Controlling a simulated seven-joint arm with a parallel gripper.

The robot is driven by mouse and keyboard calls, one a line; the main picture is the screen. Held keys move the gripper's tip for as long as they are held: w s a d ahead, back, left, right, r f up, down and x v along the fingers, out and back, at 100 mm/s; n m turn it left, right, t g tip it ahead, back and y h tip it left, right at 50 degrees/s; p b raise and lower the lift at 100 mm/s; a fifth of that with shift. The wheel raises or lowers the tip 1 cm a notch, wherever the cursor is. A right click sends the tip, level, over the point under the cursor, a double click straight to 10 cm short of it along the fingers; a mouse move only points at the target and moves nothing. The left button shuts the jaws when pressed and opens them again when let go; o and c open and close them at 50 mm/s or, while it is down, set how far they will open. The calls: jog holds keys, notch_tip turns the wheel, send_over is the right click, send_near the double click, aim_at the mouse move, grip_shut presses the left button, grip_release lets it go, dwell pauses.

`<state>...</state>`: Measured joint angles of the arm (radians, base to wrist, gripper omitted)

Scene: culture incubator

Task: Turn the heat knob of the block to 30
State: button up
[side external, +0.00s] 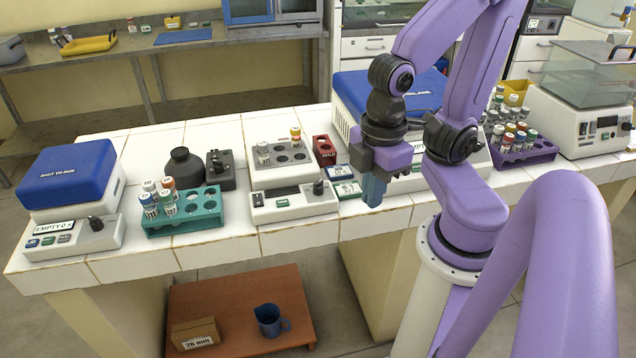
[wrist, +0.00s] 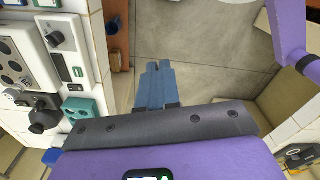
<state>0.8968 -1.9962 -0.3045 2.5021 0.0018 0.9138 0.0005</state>
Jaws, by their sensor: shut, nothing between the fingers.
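The heat block (side external: 305,205) is a white unit on the bench, with a grey top of wells holding a few vials. Its dark knob (side external: 318,187) is at the right of its front panel; the setting is too small to read. In the wrist view, the block (wrist: 70,48) is at the upper left, with its knob (wrist: 55,39) beside a dark display. My gripper (side external: 373,199) has blue fingers, shut and empty, pointing down by the bench's front edge, right of the block and apart from the knob. In the wrist view, the gripper (wrist: 158,66) appears over the floor.
A teal rack (side external: 185,228) with vials stands left of the block. A blue-lidded unit (side external: 72,172) is at the far left. A red block (side external: 325,150) and small label cards (side external: 345,188) sit right of the block. A purple rack (side external: 525,152) is farther right.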

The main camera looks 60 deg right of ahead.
jog(key=o, duration=0.5)
jog(key=shift+w, duration=0.1)
jog(key=o, duration=0.3)
jog(key=shift+w+m, duration=0.3)
jog(key=shift+m, duration=0.1)
jog(key=shift+o, duration=0.2)
notch_tip(320, 180, up, 3)
jog(key=m, duration=2)
send_over(318, 182)
jog(key=shift+g+h, duration=0.3)
jog(key=shift+h, duration=0.1)
notch_tip(318, 182, down, 18)
jog(key=shift+r, duration=0.25)
grip_shut()
